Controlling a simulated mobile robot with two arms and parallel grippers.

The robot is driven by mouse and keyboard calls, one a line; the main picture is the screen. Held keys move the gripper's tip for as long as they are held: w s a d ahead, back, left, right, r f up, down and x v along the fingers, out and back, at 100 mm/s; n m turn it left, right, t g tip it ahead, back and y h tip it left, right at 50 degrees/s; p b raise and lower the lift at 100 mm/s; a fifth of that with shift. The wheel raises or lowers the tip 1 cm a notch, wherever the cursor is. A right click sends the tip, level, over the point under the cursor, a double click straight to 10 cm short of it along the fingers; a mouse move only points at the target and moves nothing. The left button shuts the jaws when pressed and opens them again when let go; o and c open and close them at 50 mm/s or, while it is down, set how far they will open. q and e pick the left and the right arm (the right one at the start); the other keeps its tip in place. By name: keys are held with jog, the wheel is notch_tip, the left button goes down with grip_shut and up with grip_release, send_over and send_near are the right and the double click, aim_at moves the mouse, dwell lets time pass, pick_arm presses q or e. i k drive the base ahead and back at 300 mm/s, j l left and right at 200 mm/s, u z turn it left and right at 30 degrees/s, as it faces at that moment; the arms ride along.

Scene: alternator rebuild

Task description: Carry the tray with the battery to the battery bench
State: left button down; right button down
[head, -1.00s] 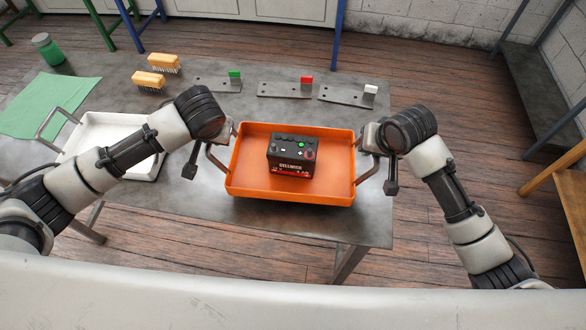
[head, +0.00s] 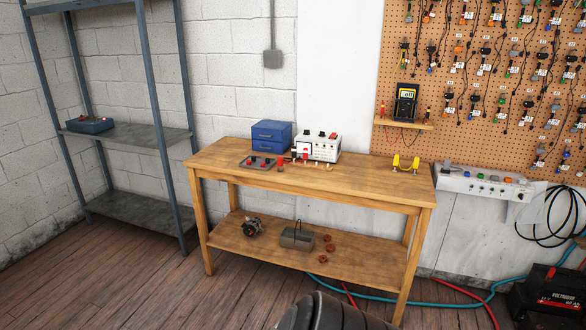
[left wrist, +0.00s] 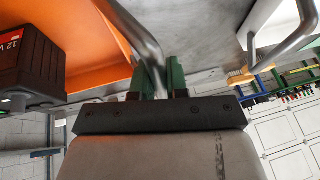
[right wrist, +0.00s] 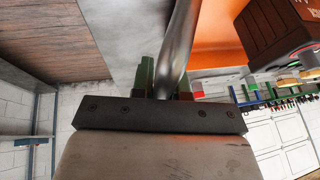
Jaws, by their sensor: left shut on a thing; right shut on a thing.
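The orange tray (left wrist: 95,35) shows in the left wrist view and in the right wrist view (right wrist: 220,35), with the dark battery (left wrist: 32,62) standing in it; the battery also shows in the right wrist view (right wrist: 275,28). My left gripper (left wrist: 163,82) is shut on one metal tray handle (left wrist: 138,35). My right gripper (right wrist: 165,82) is shut on the opposite handle (right wrist: 180,40). The grey table (left wrist: 205,45) lies close by the tray; I cannot tell whether they touch. A wooden bench (head: 365,180) stands ahead in the head view; the tray is out of that view.
A metal shelf (head: 150,140) stands left. Hoses (head: 450,297) and a black-and-red unit (head: 550,295) lie on the floor at right.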

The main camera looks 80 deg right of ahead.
aim_at(382, 181)
jog(key=z, duration=2.65)
jog(key=i+l+z, duration=0.2)
jog(key=i+z, duration=0.25)
jog(key=i+l, duration=0.15)
jog(key=i, duration=0.4)
jog(key=i+l, duration=0.15)
jog(key=i, duration=0.35)
jog(key=i+l, duration=0.15)
jog(key=i, duration=0.4)
jog(key=i+j, duration=0.25)
jog(key=i, duration=0.2)
jog(key=i+j, duration=0.3)
jog(key=i, duration=0.15)
